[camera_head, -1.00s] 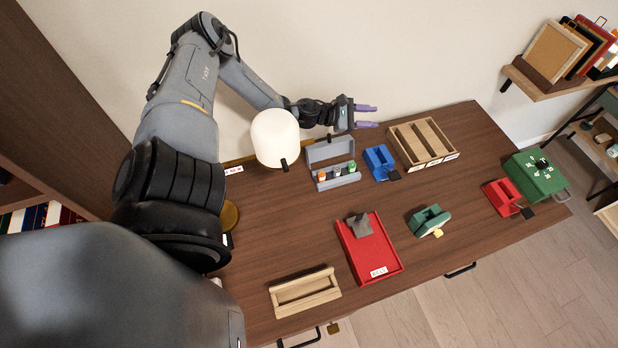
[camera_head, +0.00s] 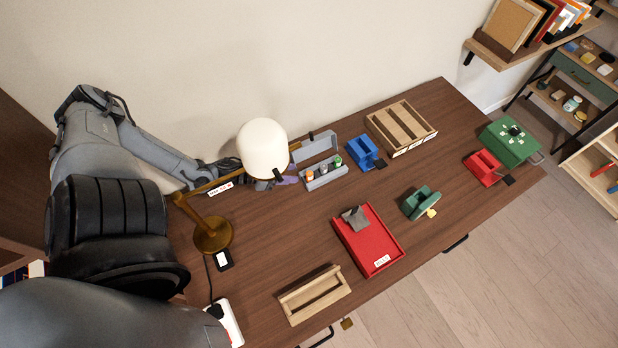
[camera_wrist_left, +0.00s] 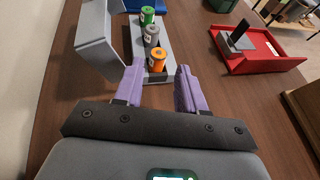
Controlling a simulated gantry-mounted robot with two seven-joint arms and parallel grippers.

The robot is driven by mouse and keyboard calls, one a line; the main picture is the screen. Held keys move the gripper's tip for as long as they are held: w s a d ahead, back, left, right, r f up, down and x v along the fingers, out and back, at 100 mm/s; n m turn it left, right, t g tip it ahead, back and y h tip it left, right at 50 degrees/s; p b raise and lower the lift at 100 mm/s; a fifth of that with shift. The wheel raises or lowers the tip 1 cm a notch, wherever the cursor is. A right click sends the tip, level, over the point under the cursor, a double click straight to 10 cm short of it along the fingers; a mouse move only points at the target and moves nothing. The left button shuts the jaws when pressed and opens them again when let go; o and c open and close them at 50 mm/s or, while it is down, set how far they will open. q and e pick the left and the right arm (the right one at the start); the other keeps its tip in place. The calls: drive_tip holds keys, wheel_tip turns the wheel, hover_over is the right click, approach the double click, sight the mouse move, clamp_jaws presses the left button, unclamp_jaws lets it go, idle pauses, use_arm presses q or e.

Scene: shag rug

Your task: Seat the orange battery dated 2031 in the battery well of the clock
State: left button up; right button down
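Three batteries stand upright in a grey open-lidded case (camera_head: 318,147): an orange one (camera_head: 309,175), a grey one and a green one. The orange battery (camera_wrist_left: 157,60) is nearest in the left wrist view; its date is too small to read. My left gripper (camera_wrist_left: 158,78) has its purple fingers spread, with the orange battery seen just beyond and between the tips. In the head view the lamp shade partly hides this gripper (camera_head: 287,180). A green box with a dial-like ring of white marks (camera_head: 512,140) stands at the far right; I cannot tell whether it is the clock.
A brass lamp with a white shade (camera_head: 263,148) stands close to my left arm. A blue holder (camera_head: 362,153), a wooden tray (camera_head: 401,128), a red tray (camera_head: 372,245), a dark green holder (camera_head: 420,203), a red holder (camera_head: 482,168) and a wooden rack (camera_head: 314,294) are spread over the table.

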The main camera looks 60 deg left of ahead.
sight(308, 173)
use_arm(q)
drive_tip(key=shift+w+f, duration=0.2)
drive_tip(key=b+x, duration=0.1)
drive_tip(key=x, duration=0.1)
drive_tip(key=b+x, duration=0.1)
drive_tip(key=x, duration=0.1)
drive_tip(key=shift+s+f, duration=0.1)
drive_tip(key=shift+f, duration=0.2)
drive_tip(key=shift+w+d+f+b, duration=0.1)
drive_tip(key=shift+w+b, duration=0.25)
drive_tip(key=shift+w, duration=0.15)
clamp_jaws()
drive_tip(key=shift+r, duration=0.2)
